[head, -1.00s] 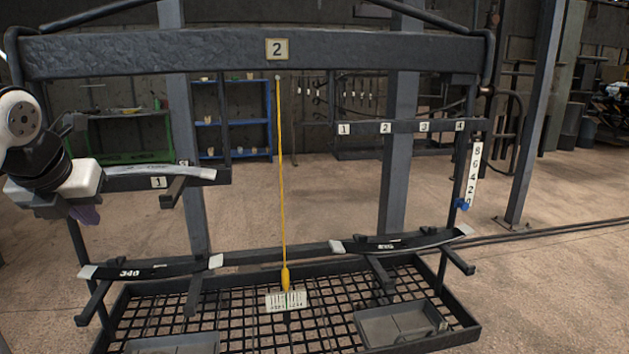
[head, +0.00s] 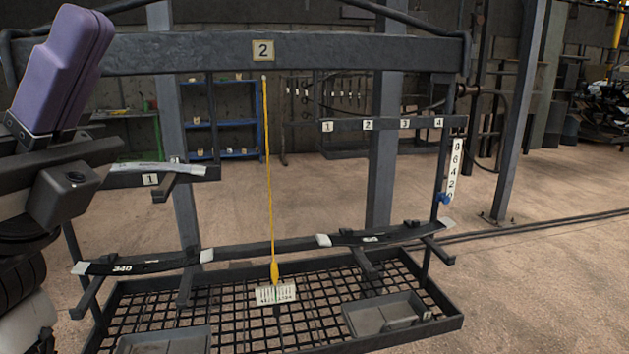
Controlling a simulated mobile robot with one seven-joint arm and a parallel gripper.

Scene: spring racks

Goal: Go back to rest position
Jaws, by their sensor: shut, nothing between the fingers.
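My gripper (head: 80,40) is at the left edge of the head view, large and close to the camera. Its purple fingers point up and are pressed together with nothing between them. They stand in front of the left end of the rack's top beam (head: 330,50). The dark gripper body and camera housing below hide part of the rack's left side. My gripper touches nothing that I can see.
The rack carries a leaf spring (head: 140,264) marked 340 at lower left, another (head: 375,236) at lower right and one (head: 158,168) on the upper left shelf. A yellow plumb line (head: 268,180) hangs centrally. Grey trays (head: 385,316) sit on the bottom grid.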

